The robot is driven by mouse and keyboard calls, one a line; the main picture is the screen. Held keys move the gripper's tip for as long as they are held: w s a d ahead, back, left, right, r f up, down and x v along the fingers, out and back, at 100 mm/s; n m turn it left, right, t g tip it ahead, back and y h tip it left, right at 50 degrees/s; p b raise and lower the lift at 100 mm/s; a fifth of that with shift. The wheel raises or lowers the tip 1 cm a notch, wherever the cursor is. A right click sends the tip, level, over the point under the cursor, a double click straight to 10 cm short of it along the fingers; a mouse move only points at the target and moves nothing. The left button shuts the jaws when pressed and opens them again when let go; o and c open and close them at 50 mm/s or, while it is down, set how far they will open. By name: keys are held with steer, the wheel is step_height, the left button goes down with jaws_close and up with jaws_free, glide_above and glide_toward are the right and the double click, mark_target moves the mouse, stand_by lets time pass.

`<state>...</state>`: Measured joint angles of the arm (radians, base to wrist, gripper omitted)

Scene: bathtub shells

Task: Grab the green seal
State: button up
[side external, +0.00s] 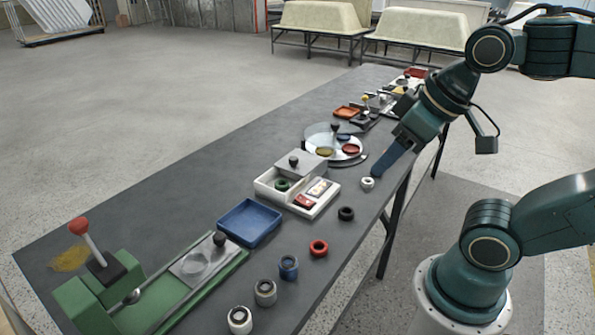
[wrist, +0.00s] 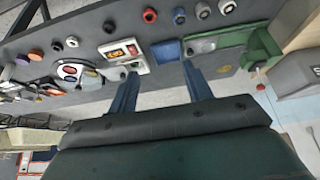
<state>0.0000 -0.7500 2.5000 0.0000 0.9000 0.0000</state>
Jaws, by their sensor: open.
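The green seal (side external: 283,185) is a small dark green ring. It lies in the open left compartment of a white box (side external: 265,190), partly overhung by the box's grey sliding lid (side external: 301,163). The white box also shows in the wrist view (wrist: 143,66), where I cannot make out the seal clearly. My gripper (side external: 376,170) has blue fingers and is to the right of the box in the side view, above the table edge. In the wrist view its two fingers (wrist: 159,68) are spread wide with nothing between them.
A blue tray (side external: 249,222) and a green lever-operated slide (side external: 160,290) stand left of the box. A round turntable (side external: 335,148) with coloured discs stands beyond it. Several loose rings, including a red one (side external: 319,248) and a black one (side external: 346,213), line the near edge.

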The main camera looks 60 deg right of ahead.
steer(key=o, duration=0.4)
steer(key=shift+c, duration=0.2)
